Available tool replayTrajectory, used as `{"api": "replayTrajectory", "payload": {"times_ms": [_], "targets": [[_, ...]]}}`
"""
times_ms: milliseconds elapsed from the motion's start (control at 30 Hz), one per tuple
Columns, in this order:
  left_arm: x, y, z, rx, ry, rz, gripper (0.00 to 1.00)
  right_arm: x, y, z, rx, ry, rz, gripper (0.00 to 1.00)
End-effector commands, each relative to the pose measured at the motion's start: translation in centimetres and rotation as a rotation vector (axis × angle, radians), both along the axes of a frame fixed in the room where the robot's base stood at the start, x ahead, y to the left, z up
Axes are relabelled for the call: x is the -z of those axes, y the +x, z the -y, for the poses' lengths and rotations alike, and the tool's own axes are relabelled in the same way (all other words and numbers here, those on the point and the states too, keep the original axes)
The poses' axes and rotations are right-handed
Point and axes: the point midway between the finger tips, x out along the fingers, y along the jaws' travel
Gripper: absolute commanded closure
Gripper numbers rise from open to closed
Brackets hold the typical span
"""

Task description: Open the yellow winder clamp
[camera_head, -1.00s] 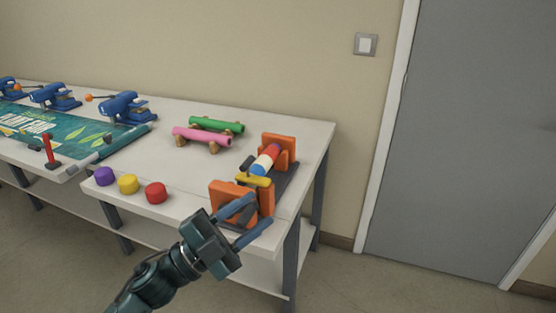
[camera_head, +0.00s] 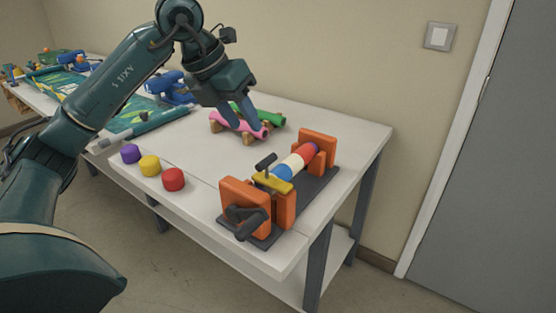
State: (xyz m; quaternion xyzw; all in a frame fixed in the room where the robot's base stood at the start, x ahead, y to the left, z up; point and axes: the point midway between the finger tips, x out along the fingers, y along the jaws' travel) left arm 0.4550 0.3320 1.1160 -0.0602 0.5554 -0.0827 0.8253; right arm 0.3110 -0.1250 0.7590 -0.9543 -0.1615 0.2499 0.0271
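The winder has orange end blocks (camera_head: 244,203) on a dark base and holds a red, white and blue roll (camera_head: 295,161) between them. The yellow winder clamp (camera_head: 272,181) is a flat yellow bar across the near end of that roll, with a dark handle (camera_head: 265,162) sticking up beside it. I cannot tell whether the clamp is open. A dark crank (camera_head: 245,222) is on the near block. My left gripper (camera_head: 248,129) points down at the pink roll (camera_head: 225,123), beyond the winder, its fingers apart. Whether they touch the roll is unclear. My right gripper is out of view.
The pink roll and a green roll (camera_head: 274,118) lie on wooden cradles. Purple (camera_head: 131,153), yellow (camera_head: 150,165) and red (camera_head: 173,179) knobs line the front edge of the white table (camera_head: 330,229). Blue devices (camera_head: 172,86) stand behind a green printed sheet. Table around the winder is clear.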

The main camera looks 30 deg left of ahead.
Motion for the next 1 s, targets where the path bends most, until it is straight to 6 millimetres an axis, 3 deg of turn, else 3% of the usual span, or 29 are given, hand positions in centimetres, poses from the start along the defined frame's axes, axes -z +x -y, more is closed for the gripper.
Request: {"api": "replayTrajectory", "payload": {"times_ms": [500, 700, 1000], "targets": [[9.2, 3.6, 2.3, 0.008, -0.003, -0.005, 0.61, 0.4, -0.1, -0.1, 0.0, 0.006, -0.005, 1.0], [10.8, 4.3, 2.7, 0.007, -0.004, -0.002, 0.61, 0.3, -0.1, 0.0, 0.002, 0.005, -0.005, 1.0], [11.1, 4.5, 2.8, 0.007, -0.004, 0.0, 0.61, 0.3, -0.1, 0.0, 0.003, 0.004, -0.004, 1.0]]}}
